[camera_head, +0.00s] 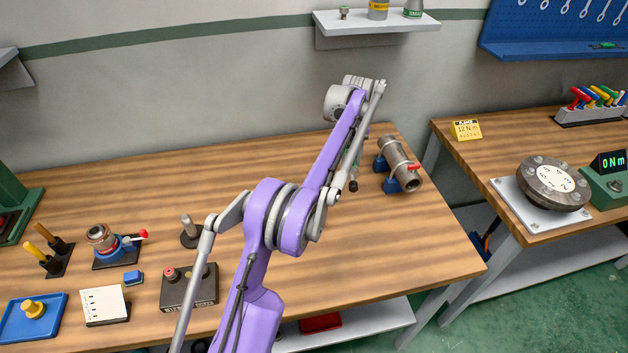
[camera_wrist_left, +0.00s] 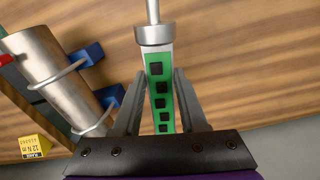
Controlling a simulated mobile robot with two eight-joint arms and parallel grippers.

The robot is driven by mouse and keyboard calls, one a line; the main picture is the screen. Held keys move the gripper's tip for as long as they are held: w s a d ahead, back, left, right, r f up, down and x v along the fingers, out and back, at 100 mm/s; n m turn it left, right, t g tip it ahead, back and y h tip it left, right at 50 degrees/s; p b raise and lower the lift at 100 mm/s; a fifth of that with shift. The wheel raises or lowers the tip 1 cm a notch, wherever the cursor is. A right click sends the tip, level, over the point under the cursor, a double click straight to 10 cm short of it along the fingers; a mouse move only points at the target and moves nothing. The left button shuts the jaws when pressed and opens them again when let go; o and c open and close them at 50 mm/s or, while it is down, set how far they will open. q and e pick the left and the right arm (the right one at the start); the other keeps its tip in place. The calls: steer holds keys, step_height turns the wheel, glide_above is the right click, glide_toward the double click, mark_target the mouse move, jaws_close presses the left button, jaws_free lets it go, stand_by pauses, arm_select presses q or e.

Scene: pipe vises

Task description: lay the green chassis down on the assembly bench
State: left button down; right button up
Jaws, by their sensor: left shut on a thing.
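The green chassis (camera_wrist_left: 159,88) is a narrow green bar with a row of dark square openings. It is between the two fingers of my left gripper (camera_wrist_left: 160,80), which is shut on it. A grey round cap with a thin rod (camera_wrist_left: 154,33) is at its far end in the left wrist view. In the head view my purple left arm reaches over the assembly bench (camera_head: 420,240) and largely hides the gripper and chassis, near the back right. I cannot tell whether the chassis touches the bench. My right gripper is not in view.
A metal pipe (camera_head: 396,160) in blue vise supports stands close to the right of my gripper. A red-handled vise (camera_head: 110,242), a control box (camera_head: 188,288) and a blue tray (camera_head: 20,322) are at the left. The bench's middle right is bare.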

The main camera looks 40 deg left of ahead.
mark_target(347, 187)
arm_select(q)
step_height(347, 187, down, 10)
steer(key=shift+w+r, duration=0.1)
steer(key=shift+r, duration=0.1)
steer(key=shift+f+b, duration=0.1)
steer(key=shift+b, duration=0.2)
steer(key=shift+c, duration=2.2)
jaws_free()
